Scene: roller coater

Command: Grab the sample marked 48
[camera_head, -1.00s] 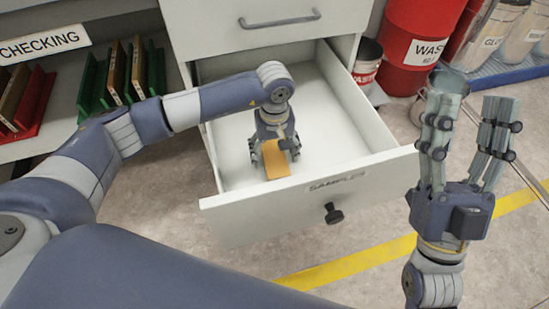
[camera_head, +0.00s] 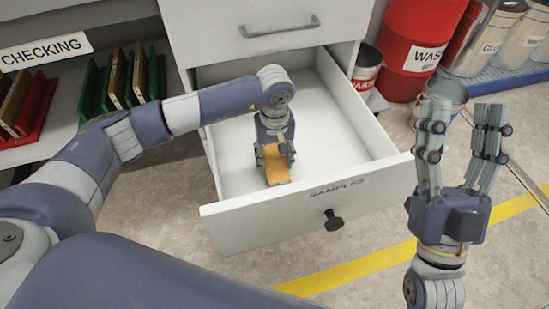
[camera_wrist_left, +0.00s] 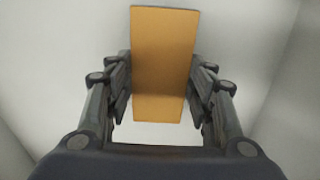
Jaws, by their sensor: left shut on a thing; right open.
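An orange-tan flat sample (camera_head: 276,166) is in the open drawer labelled SAMPLES (camera_head: 310,207). My left gripper (camera_head: 275,150) is inside the drawer, shut on this sample. In the left wrist view the sample (camera_wrist_left: 163,65) stands between the two fingers, one on each long side. No number can be read on it, so I cannot tell whether it is marked 48. My right gripper (camera_head: 462,125) is open and empty, to the right of the drawer, with its fingers pointing up.
A shelf with a CHECKING sign (camera_head: 45,50) is at the left, with samples in green (camera_head: 95,90) and red (camera_head: 38,110) racks. A red waste barrel (camera_head: 420,45) and several buckets stand at the back right. The drawer walls surround my left gripper.

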